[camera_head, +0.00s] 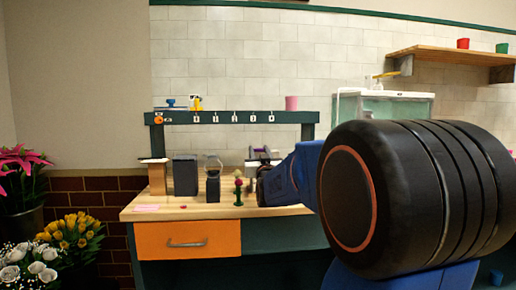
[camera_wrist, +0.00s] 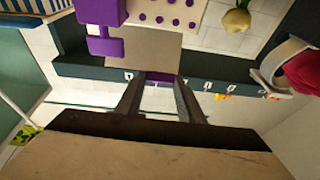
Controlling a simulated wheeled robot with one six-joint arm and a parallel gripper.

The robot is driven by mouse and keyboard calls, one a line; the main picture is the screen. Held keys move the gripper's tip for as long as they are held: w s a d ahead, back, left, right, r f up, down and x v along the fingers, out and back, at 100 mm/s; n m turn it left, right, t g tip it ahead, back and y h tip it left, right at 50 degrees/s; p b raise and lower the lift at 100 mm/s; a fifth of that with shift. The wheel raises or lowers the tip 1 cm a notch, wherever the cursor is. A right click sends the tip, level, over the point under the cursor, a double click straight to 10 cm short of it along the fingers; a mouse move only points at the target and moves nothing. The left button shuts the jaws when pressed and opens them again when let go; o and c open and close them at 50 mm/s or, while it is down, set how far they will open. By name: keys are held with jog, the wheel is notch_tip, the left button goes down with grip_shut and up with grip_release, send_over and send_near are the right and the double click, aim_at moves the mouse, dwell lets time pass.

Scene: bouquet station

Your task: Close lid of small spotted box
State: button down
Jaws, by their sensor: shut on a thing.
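The small spotted box shows in the wrist view as a pale panel with purple dots (camera_wrist: 165,14) at the top edge, partly cut off. A plain beige panel (camera_wrist: 145,50) lies just below it. My gripper (camera_wrist: 160,84) has its two dark fingers on either side of a small purple piece (camera_wrist: 160,77), shut on it. I cannot tell for sure whether that piece is part of the lid. In the head view my gripper (camera_head: 262,172) is at the right of the bench top, and my arm hides much of that area. The lid's angle is not clear.
The wooden bench top (camera_head: 160,214) holds a dark box (camera_head: 186,175), a watch on a stand (camera_head: 213,180) and a red-and-green ornament (camera_head: 238,190) left of my gripper. A dark green rail (camera_head: 230,118) runs behind. A purple block (camera_wrist: 100,46) is close in the wrist view.

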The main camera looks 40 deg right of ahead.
notch_tip(320, 180, down, 7)
jog(key=s+a+t, duration=0.1)
jog(key=s, duration=0.1)
jog(key=shift+h, duration=0.3)
jog(key=shift+s+a+f, duration=0.1)
dwell(0.4)
jog(key=c, duration=1.2)
grip_release()
